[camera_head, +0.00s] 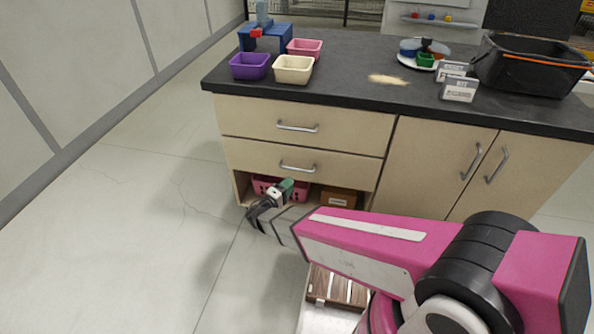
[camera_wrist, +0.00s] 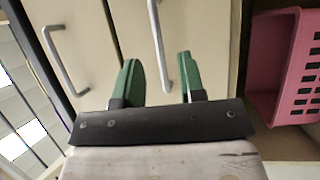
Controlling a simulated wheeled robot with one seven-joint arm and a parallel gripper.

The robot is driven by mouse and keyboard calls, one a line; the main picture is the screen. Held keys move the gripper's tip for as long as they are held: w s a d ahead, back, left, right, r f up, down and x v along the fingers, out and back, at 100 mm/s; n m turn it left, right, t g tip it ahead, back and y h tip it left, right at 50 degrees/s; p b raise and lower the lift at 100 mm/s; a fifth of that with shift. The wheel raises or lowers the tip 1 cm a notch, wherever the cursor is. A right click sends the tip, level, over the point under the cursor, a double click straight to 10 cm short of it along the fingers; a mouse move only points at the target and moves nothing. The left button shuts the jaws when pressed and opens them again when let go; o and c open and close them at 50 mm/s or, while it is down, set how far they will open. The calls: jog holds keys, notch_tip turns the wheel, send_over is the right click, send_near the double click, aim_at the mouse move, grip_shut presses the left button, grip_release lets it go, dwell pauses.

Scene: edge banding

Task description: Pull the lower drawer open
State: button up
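The lower drawer (camera_head: 245,156) is the second beige front down in the left part of the counter cabinet. It looks shut, flush with the upper drawer (camera_head: 250,115). Its silver bar handle (camera_head: 297,168) shows just above my gripper (camera_head: 287,185) in the head view. In the wrist view my gripper (camera_wrist: 157,60) is open, its two green fingers apart. The lower drawer's handle (camera_wrist: 157,35) appears between the fingers there, with nothing gripped. I cannot tell how far ahead of the fingertips it lies. The upper drawer's handle (camera_wrist: 62,62) shows to the left.
Below the drawers is an open shelf with a pink basket (camera_head: 266,187) and a brown box (camera_head: 340,197). Cupboard doors (camera_head: 440,165) are at right. Bins and signs stand on the dark countertop (camera_head: 350,90). The floor (camera_head: 150,210) at left is clear.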

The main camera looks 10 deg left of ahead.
jog(key=shift+n+t+y, duration=0.4)
jog(key=shift+t+y, duration=0.1)
jog(key=shift+t, duration=0.1)
jog(key=x, duration=0.2)
jog(key=a+x, duration=0.1)
jog(key=x, duration=0.5)
jog(key=shift+w+a+r, duration=0.1)
jog(key=shift+w+a, duration=0.1)
jog(key=shift+w, duration=0.35)
grip_shut()
